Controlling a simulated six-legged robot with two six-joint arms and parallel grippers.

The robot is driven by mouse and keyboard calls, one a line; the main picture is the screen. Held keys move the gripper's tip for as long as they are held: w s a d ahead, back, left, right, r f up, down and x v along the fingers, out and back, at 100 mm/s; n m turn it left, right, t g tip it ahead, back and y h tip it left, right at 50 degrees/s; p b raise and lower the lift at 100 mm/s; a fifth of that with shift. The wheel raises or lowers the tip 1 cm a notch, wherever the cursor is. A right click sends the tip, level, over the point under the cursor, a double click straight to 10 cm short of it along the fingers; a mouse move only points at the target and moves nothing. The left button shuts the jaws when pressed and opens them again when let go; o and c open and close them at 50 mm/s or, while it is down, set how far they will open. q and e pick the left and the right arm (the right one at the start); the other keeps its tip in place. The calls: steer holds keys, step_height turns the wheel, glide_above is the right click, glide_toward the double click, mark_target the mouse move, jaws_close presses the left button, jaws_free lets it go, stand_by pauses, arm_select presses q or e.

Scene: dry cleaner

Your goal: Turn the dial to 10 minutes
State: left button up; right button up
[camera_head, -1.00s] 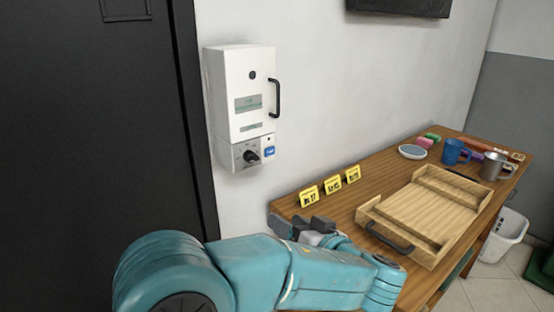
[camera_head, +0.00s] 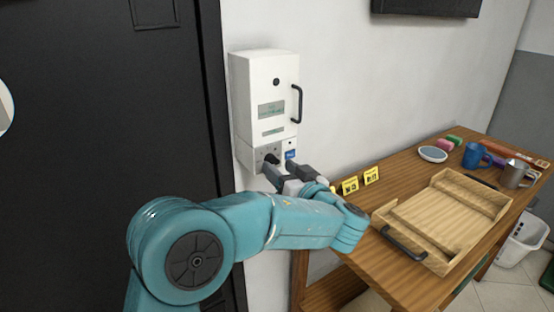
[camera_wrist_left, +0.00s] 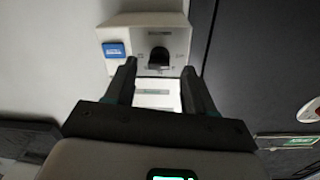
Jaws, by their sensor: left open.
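The black dial (camera_head: 271,158) is on the lower panel of a white wall box (camera_head: 264,98). In the left wrist view the dial (camera_wrist_left: 159,57) shows beyond the fingertips, roughly midway between them. My left gripper (camera_head: 283,170) is open just in front of the panel, below and to the right of the dial in the head view. Its fingers (camera_wrist_left: 160,68) look apart with nothing held. I cannot tell whether a finger touches the dial. The scale marks around the dial are too small to read. My right gripper is not in view.
A blue square label (camera_head: 291,154) sits right of the dial. The wooden table (camera_head: 400,290) holds a wooden tray (camera_head: 386,218), yellow number cards (camera_head: 371,176), a blue mug (camera_head: 475,155) and a metal mug (camera_head: 515,173). A black door (camera_head: 110,120) is at left.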

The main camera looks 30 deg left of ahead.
mark_target(272, 161)
arm_select(q)
steer(key=shift+x, duration=1.3)
